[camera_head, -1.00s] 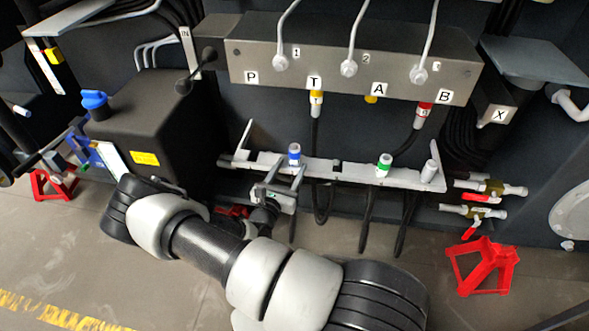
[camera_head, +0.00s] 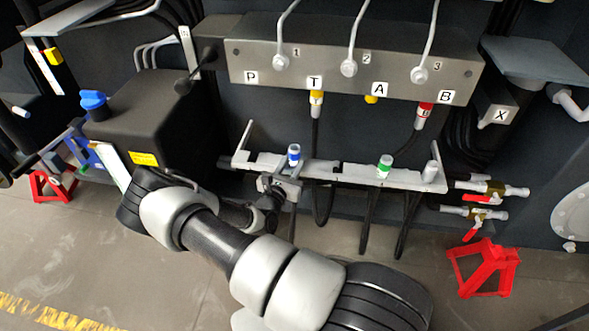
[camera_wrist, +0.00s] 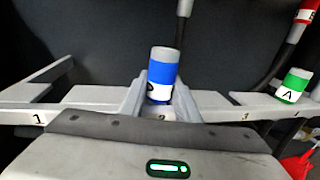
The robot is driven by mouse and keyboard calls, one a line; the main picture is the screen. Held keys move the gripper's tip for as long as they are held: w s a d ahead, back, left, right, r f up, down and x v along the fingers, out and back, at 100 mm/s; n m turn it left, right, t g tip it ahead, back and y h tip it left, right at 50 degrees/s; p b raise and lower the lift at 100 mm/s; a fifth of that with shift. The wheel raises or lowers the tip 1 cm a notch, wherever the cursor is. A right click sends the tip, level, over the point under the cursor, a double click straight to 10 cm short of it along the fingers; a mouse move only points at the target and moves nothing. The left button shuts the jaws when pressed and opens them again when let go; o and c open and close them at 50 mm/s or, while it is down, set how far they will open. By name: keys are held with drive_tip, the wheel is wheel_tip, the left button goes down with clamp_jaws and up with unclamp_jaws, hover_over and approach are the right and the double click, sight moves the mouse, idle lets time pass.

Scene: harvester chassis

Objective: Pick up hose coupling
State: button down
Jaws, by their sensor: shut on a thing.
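The blue hose coupling (camera_head: 294,155) with a white lettered band stands upright at the grey rail (camera_head: 345,174). In the wrist view the blue coupling (camera_wrist: 162,72) is between the two fingers of my gripper (camera_wrist: 160,100), which is shut on it. Its lower end is hidden by the gripper body. In the head view my gripper (camera_head: 288,178) is at the front of the rail, just below the coupling. A green-banded coupling (camera_head: 384,165) stands farther right on the rail; it is marked A in the wrist view (camera_wrist: 294,86).
The manifold (camera_head: 350,62) hangs above, with a yellow T coupling (camera_head: 316,98) and a red B coupling (camera_head: 424,110) beneath it. Black hoses hang behind the rail. Brass valves (camera_head: 490,188) and a red stand (camera_head: 483,267) are at right. A black tank (camera_head: 150,125) is at left.

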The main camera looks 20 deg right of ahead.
drive_tip(key=shift+r, duration=0.15)
wheel_tip(320, 180, up, 10)
drive_tip(key=shift+f+p, duration=0.1)
drive_tip(key=shift+p, duration=1.15)
drive_tip(key=shift+r+p, duration=0.8)
drive_tip(key=shift+p, duration=0.05)
drive_tip(key=s+a+r+p, duration=0.2)
drive_tip(key=s+a+p, duration=0.1)
drive_tip(key=s+p, duration=0.1)
drive_tip(key=shift+s+a, duration=0.3)
drive_tip(key=shift+s, duration=0.35)
